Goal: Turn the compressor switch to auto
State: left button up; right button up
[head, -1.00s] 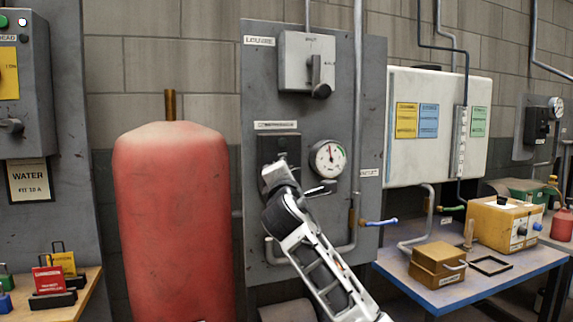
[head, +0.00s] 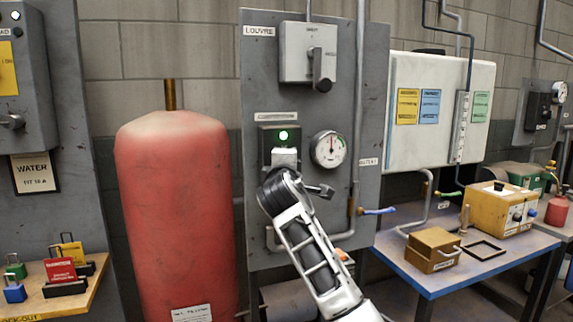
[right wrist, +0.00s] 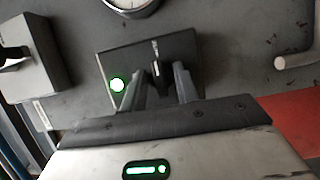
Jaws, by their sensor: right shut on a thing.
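The compressor switch is a small dark box (head: 266,140) on the grey panel, under a white label, with a lit green lamp (head: 283,135). It also shows in the right wrist view as a dark plate (right wrist: 112,66) with its glowing green lamp (right wrist: 117,85). My right gripper (head: 284,158) covers the lower part of this box in the head view. In the right wrist view the right gripper's fingers (right wrist: 160,84) are shut on the black switch knob (right wrist: 157,66). The knob's position marks are too small to read. My left gripper is not in view.
A round gauge (head: 328,149) sits just right of the switch. A grey louvre switch box (head: 307,52) is above it. A vertical pipe (head: 358,110) runs down the panel's right side. A red tank (head: 175,220) stands to the left, and a blue-edged table (head: 450,278) to the right.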

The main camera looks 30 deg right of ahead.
jog(key=o, duration=1)
jog(key=shift+c, duration=0.2)
jog(key=b+v, duration=0.2)
jog(key=v, duration=1.4)
jog(key=shift+r, duration=0.1)
